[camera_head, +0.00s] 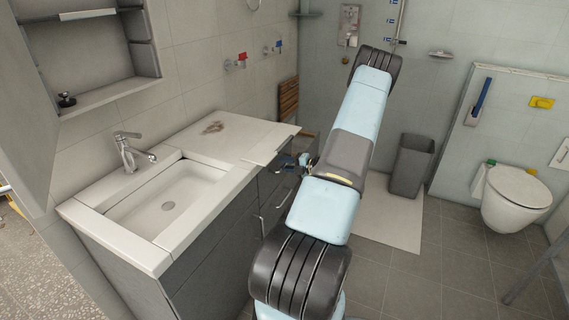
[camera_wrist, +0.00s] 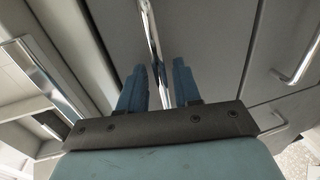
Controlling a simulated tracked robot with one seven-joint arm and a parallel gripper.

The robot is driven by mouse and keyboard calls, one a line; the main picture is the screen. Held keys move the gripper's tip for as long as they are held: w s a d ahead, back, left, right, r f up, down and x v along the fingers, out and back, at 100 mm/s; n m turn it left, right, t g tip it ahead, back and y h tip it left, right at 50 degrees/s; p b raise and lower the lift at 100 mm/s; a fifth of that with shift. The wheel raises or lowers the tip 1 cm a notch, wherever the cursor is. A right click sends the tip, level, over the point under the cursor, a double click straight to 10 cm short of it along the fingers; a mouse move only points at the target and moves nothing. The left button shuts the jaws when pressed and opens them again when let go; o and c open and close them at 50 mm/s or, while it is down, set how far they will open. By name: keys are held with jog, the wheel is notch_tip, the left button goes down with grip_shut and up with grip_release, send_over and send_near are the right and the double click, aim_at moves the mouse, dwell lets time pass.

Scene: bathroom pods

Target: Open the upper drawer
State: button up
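In the wrist view, the upper drawer front (camera_wrist: 205,40) is a grey panel nearest the pale counter edge. Its chrome bar handle (camera_wrist: 153,32) runs down between the two blue fingers of my gripper (camera_wrist: 160,85). The fingers stand apart on either side of the bar, and I see no clear grip on it. In the head view, my gripper (camera_head: 296,160) is at the cabinet front just below the counter's right end. My arm hides much of the drawer fronts there. The drawer looks shut, though its edge is partly hidden.
Lower panels carry more chrome handles (camera_wrist: 298,62). In the head view, the counter (camera_head: 225,133) with its sink (camera_head: 165,203) is at the left. A grey bin (camera_head: 411,165) stands beyond my arm, and a toilet (camera_head: 515,198) is at the right. Floor (camera_head: 440,265) between is clear.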

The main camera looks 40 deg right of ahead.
grip_shut()
jog(key=shift+w+r, duration=0.1)
dwell(0.3)
jog(key=shift+a, duration=0.15)
jog(key=f+v, duration=0.2)
jog(key=v, duration=1)
jog(key=d+f+v, duration=0.1)
jog(key=f+v, duration=0.1)
jog(key=v, duration=1)
jog(key=shift+s+f, duration=0.15)
jog(key=shift+s, duration=0.15)
